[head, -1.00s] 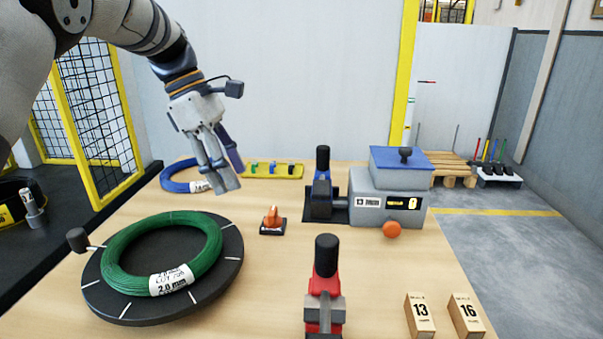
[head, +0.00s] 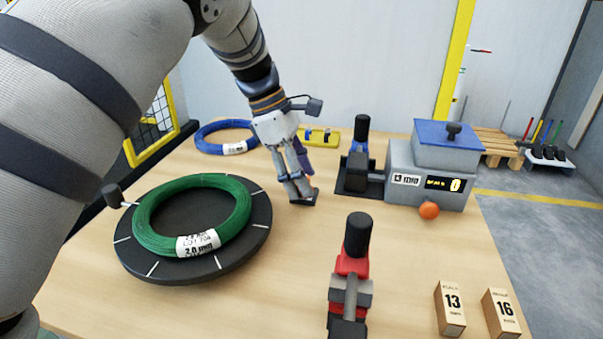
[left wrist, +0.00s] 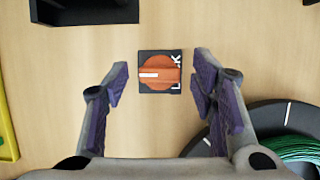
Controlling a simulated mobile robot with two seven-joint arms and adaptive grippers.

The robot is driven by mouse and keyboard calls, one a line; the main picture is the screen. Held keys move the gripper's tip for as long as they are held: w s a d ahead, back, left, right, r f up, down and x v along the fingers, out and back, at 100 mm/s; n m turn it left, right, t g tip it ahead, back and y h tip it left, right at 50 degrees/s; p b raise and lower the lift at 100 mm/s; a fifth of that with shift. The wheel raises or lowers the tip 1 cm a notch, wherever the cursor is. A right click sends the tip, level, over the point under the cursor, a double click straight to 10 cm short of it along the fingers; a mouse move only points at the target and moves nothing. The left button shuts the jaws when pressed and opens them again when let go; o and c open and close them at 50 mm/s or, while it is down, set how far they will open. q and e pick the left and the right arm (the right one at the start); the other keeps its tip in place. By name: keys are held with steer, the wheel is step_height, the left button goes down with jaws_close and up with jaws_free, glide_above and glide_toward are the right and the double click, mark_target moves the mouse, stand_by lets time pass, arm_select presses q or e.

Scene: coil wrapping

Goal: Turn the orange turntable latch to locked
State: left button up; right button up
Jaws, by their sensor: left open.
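The orange latch (left wrist: 160,73) sits on a small black square plate (left wrist: 147,88) on the table in the left wrist view. A white line on its handle runs across the picture, and white lettering, partly covered, shows on the plate. The black turntable (head: 262,222) carries a green coil (head: 150,238). My right gripper is not in view.
A grey device with a blue lid (head: 447,145) and an orange ball (head: 429,210) stand to the right. A red-and-black tool (head: 350,275) is in front. Blocks 13 (head: 450,308) and 16 (head: 500,312) are at front right. A blue coil (head: 215,147) lies behind.

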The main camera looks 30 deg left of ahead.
arm_select(q)
steer(key=c, duration=1.2)
steer(key=shift+o, duration=0.3)
